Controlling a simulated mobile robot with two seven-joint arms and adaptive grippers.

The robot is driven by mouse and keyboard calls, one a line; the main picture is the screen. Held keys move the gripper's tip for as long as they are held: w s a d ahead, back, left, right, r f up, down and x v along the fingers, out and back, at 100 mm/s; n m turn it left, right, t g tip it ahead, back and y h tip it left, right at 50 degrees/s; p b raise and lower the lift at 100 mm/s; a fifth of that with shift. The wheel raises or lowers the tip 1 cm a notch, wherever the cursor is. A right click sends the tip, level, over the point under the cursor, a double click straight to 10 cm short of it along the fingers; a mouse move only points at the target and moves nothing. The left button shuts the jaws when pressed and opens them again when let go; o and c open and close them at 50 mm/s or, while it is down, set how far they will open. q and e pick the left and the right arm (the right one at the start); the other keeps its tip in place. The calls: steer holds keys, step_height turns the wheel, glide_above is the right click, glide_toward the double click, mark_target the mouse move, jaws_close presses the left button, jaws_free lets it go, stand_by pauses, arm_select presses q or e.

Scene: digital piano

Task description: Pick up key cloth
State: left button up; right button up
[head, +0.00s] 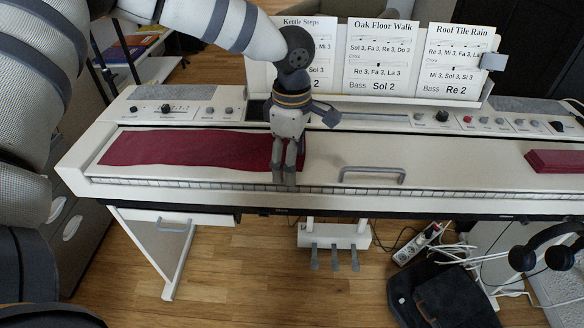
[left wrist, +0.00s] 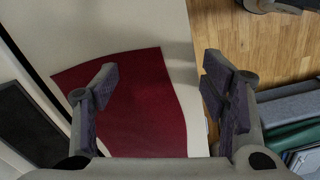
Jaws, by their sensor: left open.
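The key cloth (head: 190,149) is a long dark red cloth lying flat on the left part of the piano's closed white lid. It shows in the left wrist view (left wrist: 150,112) below and between my fingers. My left gripper (head: 286,175) points down at the cloth's right end, its fingers covering part of it. It is open and empty, with a wide gap between its fingers in the left wrist view (left wrist: 160,80). I cannot tell whether the fingertips touch the cloth. My right gripper is not in view.
A grey lid handle (head: 372,172) rises to the right of my left gripper. A folded dark red item (head: 556,161) lies at the lid's right. Song sheets (head: 380,60) stand behind on the music rest. Knobs (head: 442,115) line the panel. The lid between handle and folded item is clear.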

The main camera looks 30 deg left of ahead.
arm_select(q)
steer(key=shift+f, duration=0.15)
steer(key=shift+f, duration=0.2)
steer(key=c, duration=0.7)
steer(key=shift+s+f, duration=0.15)
steer(key=shift+s, duration=0.1)
jaws_close()
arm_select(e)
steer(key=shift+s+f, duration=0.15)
arm_select(q)
step_height(320, 180, up, 12)
steer(key=p, duration=0.3)
steer(key=shift+w+r, duration=0.2)
steer(key=shift+r, duration=0.05)
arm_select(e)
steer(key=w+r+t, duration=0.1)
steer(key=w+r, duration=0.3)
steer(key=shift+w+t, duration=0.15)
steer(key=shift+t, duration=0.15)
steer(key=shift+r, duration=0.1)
